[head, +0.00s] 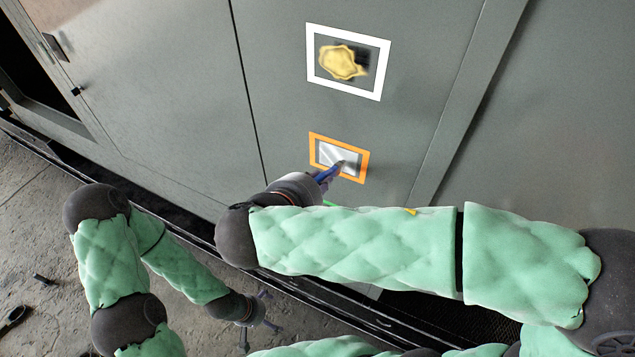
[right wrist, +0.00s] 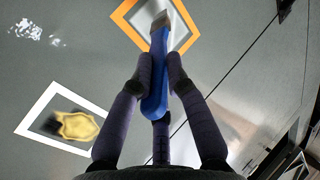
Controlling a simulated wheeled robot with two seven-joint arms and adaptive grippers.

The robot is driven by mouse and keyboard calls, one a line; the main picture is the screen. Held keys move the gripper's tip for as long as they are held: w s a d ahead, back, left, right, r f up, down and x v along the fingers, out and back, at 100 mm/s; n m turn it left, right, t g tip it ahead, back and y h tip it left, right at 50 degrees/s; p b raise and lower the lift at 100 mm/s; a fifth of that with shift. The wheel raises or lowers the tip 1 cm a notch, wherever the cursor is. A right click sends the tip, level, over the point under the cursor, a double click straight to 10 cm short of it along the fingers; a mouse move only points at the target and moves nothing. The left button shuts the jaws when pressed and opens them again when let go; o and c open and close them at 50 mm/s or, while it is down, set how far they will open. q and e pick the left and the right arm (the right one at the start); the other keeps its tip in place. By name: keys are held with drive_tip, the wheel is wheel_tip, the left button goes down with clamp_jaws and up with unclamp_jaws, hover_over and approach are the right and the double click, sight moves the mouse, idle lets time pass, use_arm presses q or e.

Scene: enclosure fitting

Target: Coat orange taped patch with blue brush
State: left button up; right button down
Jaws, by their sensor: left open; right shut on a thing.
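The orange taped patch (head: 313,152) is on the grey enclosure panel in the head view, with a pale, whitish area inside its frame. It also shows at the top of the right wrist view (right wrist: 124,18). My right gripper (right wrist: 160,70) is shut on the blue brush (right wrist: 156,92), which also shows in the head view (head: 326,174). The brush tip lies over the inside of the orange frame; I cannot tell whether it touches the panel. My left gripper (head: 268,310) is open and empty, low over the floor at the lower left, away from the panel.
A white taped frame (head: 343,94) with a yellow smear (head: 340,62) inside is above the orange one. A door handle (head: 56,46) is at the upper left. Dark items (head: 14,318) lie on the concrete floor. My right arm hides the panel's lower part.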

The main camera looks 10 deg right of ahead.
wheel_tip(320, 180, up, 3)
drive_tip(key=shift+f+p, duration=0.15)
drive_tip(key=shift+p, duration=0.3)
drive_tip(key=shift+w+a+b, duration=0.2)
drive_tip(key=shift+a+b, duration=0.05)
drive_tip(key=shift+b, duration=0.5)
drive_tip(key=s+d+b, duration=0.1)
drive_tip(key=s+d, duration=0.1)
drive_tip(key=d, duration=0.1)
drive_tip(key=shift+s+d+b, duration=0.2)
drive_tip(key=shift+b, duration=0.15)
idle(2.2)
drive_tip(key=shift+a, duration=0.1)
